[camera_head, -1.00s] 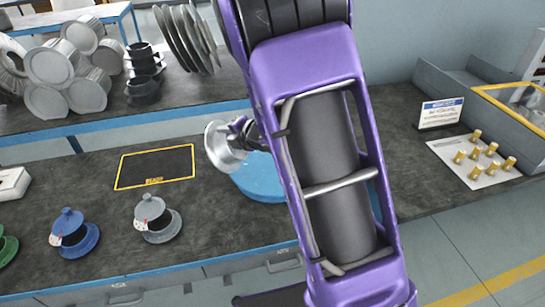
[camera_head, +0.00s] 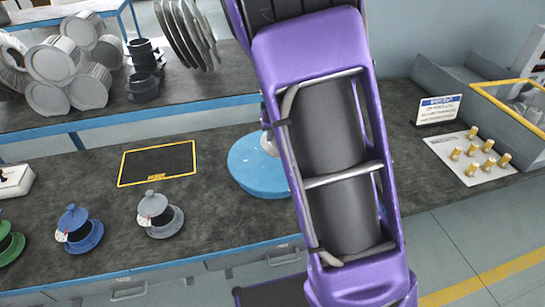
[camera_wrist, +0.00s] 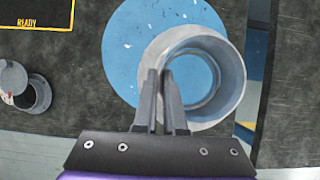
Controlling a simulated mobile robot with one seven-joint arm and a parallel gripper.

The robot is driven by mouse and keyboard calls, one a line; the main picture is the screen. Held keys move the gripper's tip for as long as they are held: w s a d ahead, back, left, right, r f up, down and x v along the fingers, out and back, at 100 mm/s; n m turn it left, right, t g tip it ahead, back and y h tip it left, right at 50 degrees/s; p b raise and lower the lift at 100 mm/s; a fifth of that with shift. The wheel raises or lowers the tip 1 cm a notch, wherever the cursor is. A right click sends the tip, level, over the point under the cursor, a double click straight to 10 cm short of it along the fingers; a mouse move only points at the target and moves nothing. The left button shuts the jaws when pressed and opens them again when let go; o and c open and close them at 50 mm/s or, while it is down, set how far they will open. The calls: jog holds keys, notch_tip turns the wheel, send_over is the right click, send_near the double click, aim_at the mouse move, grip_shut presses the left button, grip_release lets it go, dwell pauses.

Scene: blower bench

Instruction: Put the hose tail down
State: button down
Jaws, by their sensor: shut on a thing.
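The hose tail (camera_wrist: 232,78) is a pale grey metal ring-like pipe piece with a wide flange, seen in the wrist view from above, its open end facing the camera. My gripper (camera_wrist: 160,82) is shut on the near left part of its wall. The hose tail is over the right part of a round blue disc (camera_wrist: 125,45) on the bench; I cannot tell whether it touches the disc. In the head view the blue disc (camera_head: 250,178) shows left of my arm. There, only a sliver of the hose tail (camera_head: 267,143) shows, and my arm hides the gripper.
A yellow-framed READY mat (camera_head: 158,164) lies left of the disc. Grey (camera_head: 158,212), blue (camera_head: 78,230) and green (camera_head: 8,243) flanged pieces stand along the front. A white sheet with several brass fittings (camera_head: 472,153) lies right. Grey flanged parts (camera_head: 60,65) fill the back shelf.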

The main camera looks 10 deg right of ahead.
notch_tip(320, 180, down, 5)
jog(key=shift+d+r, duration=0.1)
jog(key=shift+r, duration=0.1)
notch_tip(320, 180, down, 5)
jog(key=b, duration=0.3)
jog(key=shift+b, duration=0.3)
jog(key=shift+r, duration=0.1)
jog(key=c, duration=1)
grip_release()
